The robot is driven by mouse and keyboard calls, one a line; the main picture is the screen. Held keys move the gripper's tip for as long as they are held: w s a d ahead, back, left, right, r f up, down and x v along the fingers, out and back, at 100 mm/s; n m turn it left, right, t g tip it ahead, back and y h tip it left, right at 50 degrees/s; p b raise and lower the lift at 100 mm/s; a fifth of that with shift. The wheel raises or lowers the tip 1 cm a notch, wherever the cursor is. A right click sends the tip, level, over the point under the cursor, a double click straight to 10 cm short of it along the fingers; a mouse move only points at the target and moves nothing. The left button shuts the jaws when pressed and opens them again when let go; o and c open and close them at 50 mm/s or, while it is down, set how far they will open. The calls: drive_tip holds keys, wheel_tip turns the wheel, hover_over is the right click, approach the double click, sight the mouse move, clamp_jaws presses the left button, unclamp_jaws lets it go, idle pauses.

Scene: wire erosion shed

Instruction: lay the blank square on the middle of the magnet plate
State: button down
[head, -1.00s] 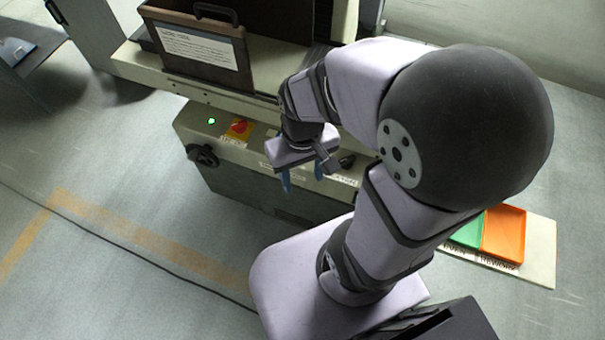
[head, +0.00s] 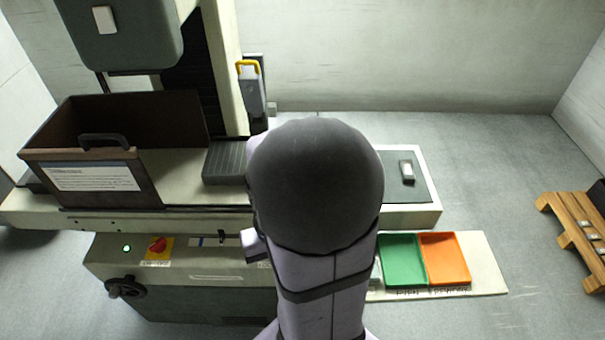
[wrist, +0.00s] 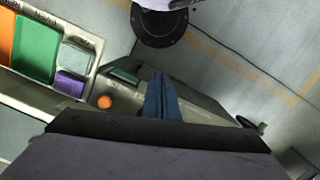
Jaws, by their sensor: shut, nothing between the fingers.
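A small block with a pale top (head: 407,172), which looks like the blank, lies on a dark grey mat (head: 425,190) at the right end of the machine table. A dark grey ribbed plate (head: 225,165), which looks like the magnet plate, sits on the table left of my arm. Its right end is hidden behind my arm, and its visible top is bare. My gripper shows in the wrist view with its blue fingers (wrist: 162,92) together and nothing between them. It is over the machine's front, away from the block. In the head view my arm hides the fingers.
A brown open box (head: 100,150) stands on the table at left. Green (head: 402,262) and orange (head: 445,260) trays lie on a board at front right. A yellow-handled tool (head: 250,90) hangs behind. A wooden pallet (head: 575,235) stands far right.

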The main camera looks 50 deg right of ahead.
drive_tip(key=s+d+f+m+t+y+b, duration=0.1)
drive_tip(key=d+f+m+t, duration=0.15)
drive_tip(key=d+m, duration=0.55)
drive_tip(key=s+d+f+m+t+y+b, duration=0.1)
drive_tip(key=s+d+f+m, duration=0.15)
drive_tip(key=d+m, duration=0.45)
drive_tip(key=w+d+r+m+t+h, duration=0.1)
drive_tip(key=w+d+r+m+t, duration=0.5)
drive_tip(key=w+d+r+m, duration=0.4)
drive_tip(key=shift+w+d+m+h, duration=0.3)
drive_tip(key=shift+w+d+m, duration=0.9)
drive_tip(key=shift+w+m, duration=0.95)
drive_tip(key=shift+f+t, duration=0.1)
drive_tip(key=shift+t, duration=0.15)
drive_tip(key=shift+p+x, duration=1.2)
drive_tip(key=shift+x, duration=3.75)
